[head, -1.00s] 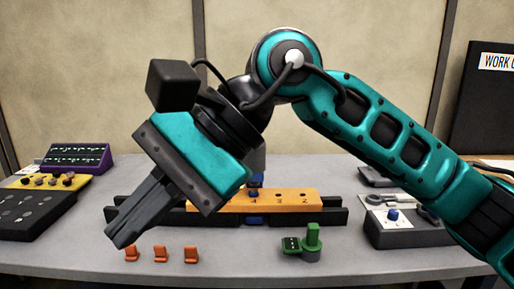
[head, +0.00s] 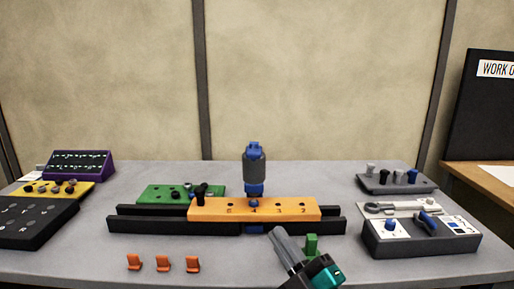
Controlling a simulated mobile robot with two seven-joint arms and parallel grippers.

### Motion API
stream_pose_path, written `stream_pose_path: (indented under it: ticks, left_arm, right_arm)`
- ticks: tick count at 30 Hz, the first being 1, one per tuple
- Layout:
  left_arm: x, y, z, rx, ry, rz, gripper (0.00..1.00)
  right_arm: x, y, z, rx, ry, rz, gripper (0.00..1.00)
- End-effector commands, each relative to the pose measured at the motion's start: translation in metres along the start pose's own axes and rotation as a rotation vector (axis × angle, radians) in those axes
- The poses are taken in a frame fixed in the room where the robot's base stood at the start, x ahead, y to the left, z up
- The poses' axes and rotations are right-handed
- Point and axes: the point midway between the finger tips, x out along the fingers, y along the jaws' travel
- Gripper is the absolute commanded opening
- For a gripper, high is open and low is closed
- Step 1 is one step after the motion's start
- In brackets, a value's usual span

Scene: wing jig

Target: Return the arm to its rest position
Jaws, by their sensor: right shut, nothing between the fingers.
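My right gripper (head: 277,232) shows at the bottom centre of the head view, low in front of the dark rail. Its grey fingers are together and empty, pointing up and to the left in the picture. Only the fingers and part of its teal body show; the rest of the arm is below the frame. The gripper partly hides a green piece (head: 311,245) standing on the table just behind it. My left gripper is not in view.
An orange numbered block (head: 230,212) lies across dark rails (head: 140,226), with a grey-blue upright tool (head: 254,168) behind. Several orange clips (head: 163,264) lie front left. A grey box (head: 440,243) stands right. A green block (head: 160,193) and purple rack (head: 95,161) stand left.

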Motion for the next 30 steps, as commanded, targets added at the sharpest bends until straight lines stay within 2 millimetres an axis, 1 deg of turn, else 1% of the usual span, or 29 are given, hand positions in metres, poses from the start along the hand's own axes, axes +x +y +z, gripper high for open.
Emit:
stream_pose_path:
  ticks: [1,2,3,5,6,8,9,12,15,18,20,30]
  left_arm:
    - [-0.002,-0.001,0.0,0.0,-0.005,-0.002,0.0]
    - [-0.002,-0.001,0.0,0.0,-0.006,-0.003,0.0]
    - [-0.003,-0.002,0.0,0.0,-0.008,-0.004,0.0]
    - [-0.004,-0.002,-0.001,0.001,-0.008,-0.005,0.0]
    - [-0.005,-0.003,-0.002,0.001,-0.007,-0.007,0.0]
    - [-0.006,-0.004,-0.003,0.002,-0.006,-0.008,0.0]
    - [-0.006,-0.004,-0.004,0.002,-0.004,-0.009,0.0]
    - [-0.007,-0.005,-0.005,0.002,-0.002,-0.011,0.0]
    - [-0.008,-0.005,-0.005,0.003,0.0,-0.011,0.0]
    - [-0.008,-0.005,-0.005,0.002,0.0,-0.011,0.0]
    - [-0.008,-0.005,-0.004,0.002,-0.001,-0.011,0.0]
    - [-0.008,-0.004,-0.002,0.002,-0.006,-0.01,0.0]
  right_arm:
    - [-0.026,-0.016,0.025,0.111,-0.127,-0.037,0.0]
    - [-0.042,-0.025,0.038,0.175,-0.199,-0.054,0.0]
    - [-0.064,-0.037,0.055,0.259,-0.294,-0.076,0.0]
    - [-0.101,-0.056,0.077,0.381,-0.439,-0.103,0.0]
    - [-0.127,-0.068,0.088,0.458,-0.533,-0.118,0.0]
    - [-0.165,-0.085,0.101,0.563,-0.665,-0.135,0.0]
    - [-0.19,-0.095,0.107,0.625,-0.748,-0.143,0.0]
    - [-0.244,-0.114,0.114,0.753,-0.921,-0.154,0.0]
    - [-0.283,-0.125,0.115,0.837,-1.041,-0.157,0.0]
    - [-0.304,-0.131,0.114,0.881,-1.107,-0.156,0.0]
    - [-0.309,-0.132,0.114,0.893,-1.124,-0.155,0.0]
    - [-0.31,-0.133,0.114,0.894,-1.127,-0.156,0.0]
